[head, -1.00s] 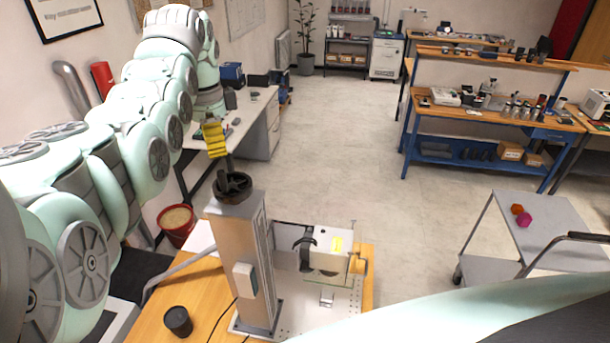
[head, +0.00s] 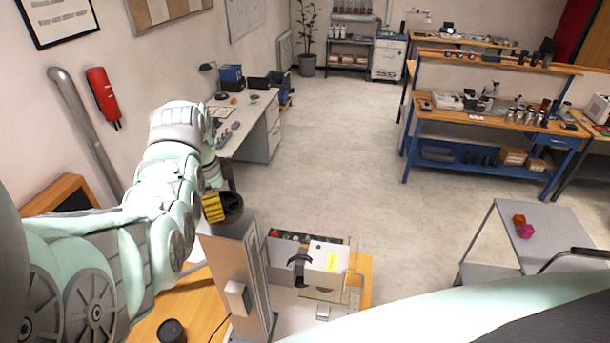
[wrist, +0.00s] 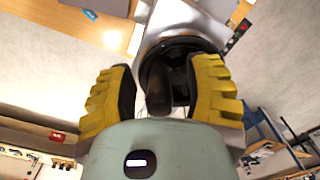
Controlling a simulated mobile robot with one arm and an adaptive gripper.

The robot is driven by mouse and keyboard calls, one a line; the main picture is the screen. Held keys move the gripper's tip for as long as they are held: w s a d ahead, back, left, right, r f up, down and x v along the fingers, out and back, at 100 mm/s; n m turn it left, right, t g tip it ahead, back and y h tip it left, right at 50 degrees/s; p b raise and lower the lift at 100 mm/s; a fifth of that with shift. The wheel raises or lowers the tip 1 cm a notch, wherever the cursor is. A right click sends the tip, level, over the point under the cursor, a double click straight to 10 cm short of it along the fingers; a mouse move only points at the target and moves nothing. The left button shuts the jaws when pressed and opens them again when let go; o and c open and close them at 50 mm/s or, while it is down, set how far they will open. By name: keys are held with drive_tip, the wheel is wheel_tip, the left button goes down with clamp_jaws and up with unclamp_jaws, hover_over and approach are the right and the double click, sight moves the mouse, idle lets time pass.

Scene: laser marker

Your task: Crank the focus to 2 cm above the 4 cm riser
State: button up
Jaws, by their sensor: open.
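The laser marker's tall grey column (head: 230,270) carries a black crank wheel (head: 232,206) on top. The laser head (head: 327,259), white with a yellow label, hangs beside it over the base plate (head: 290,325). A small grey block (head: 322,312), perhaps the riser, is below the head. My gripper (head: 212,206), with yellow ribbed fingers, is at the left side of the wheel. In the wrist view my gripper (wrist: 165,85) is open, with the dark crank handle (wrist: 172,92) between its fingers. A gap shows on the left; contact on the right is unclear.
A black cup (head: 171,331) stands on the wooden table (head: 148,318) left of the column. A thin cable runs nearby. A grey cart (head: 540,230) with orange and pink blocks is at the right. The floor beyond is clear.

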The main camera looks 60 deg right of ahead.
drive_tip(key=shift+f, duration=0.1)
clamp_jaws()
idle(0.5)
